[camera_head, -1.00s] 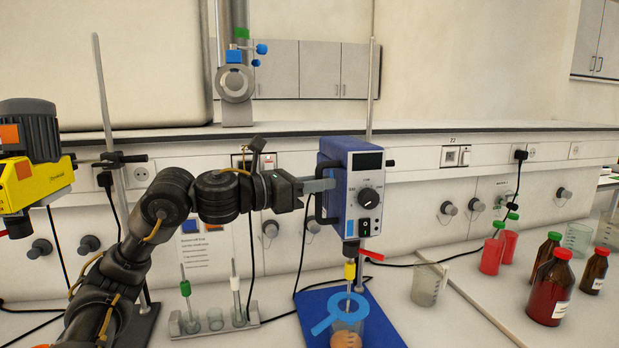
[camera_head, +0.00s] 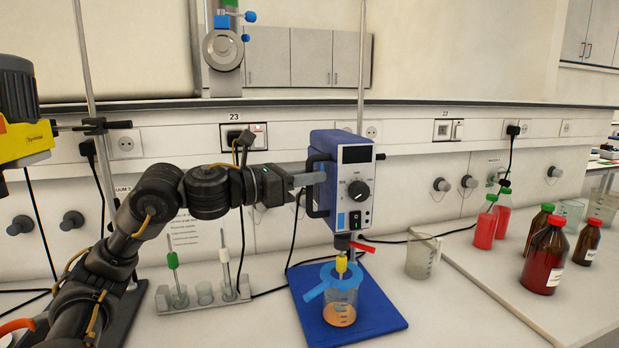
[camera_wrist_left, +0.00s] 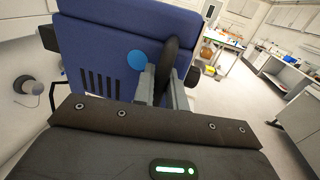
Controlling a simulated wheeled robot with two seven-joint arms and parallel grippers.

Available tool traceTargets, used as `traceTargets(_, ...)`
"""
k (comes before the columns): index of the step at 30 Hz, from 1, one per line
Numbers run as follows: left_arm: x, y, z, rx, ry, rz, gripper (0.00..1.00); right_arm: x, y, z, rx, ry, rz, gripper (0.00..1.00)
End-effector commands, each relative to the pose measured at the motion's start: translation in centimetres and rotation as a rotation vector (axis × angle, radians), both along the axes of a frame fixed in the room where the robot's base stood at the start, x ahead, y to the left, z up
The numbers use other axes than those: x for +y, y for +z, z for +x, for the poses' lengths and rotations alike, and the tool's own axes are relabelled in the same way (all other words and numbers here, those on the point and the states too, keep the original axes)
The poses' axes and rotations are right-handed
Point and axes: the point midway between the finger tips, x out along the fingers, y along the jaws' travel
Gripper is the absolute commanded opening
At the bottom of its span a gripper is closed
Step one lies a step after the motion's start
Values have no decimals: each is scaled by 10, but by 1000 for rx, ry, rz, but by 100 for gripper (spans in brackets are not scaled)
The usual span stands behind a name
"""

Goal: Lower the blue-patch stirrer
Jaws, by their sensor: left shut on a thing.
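The blue-patch stirrer (camera_head: 340,185) is a blue box with a grey front, a black dial and a light blue patch; it hangs on a vertical rod. Its blue side with a round blue spot (camera_wrist_left: 137,60) fills much of the left wrist view. My left gripper (camera_head: 306,180) is shut on the stirrer's black side handle (camera_wrist_left: 168,68). The beaker stands on the blue base plate (camera_head: 385,318). My right gripper is out of view.
A small rack (camera_head: 205,296) with tubes stands left of the base plate. An empty beaker (camera_head: 421,258) and red and brown bottles (camera_head: 545,262) stand to the right. A yellow stirrer (camera_head: 25,143) is at the far left. Cables run behind the blue plate.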

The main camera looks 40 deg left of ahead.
Motion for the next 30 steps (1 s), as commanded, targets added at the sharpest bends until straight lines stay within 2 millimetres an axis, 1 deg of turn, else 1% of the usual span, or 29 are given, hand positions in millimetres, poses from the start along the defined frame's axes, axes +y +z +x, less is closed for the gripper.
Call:
traceTargets(1,-2,-9,0,17,-7,10,0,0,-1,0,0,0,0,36)
traceTargets(4,-3,-9,0,19,-7,11,0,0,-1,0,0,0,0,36)
traceTargets(5,-3,-9,0,18,-8,11,17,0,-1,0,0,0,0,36)
traceTargets(8,-2,-8,0,15,-6,9,30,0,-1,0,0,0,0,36)
traceTargets(16,-2,-5,0,10,-4,7,31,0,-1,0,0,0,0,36)
traceTargets(20,3,-7,-6,8,-1,6,31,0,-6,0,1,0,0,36)
traceTargets(23,11,-10,-19,8,1,10,31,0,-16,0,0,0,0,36)
traceTargets(26,21,-13,-37,11,2,10,31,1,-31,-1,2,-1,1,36)
traceTargets(29,30,-15,-55,10,1,10,31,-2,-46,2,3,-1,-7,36)
traceTargets(30,34,-15,-61,10,2,10,31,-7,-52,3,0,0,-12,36)
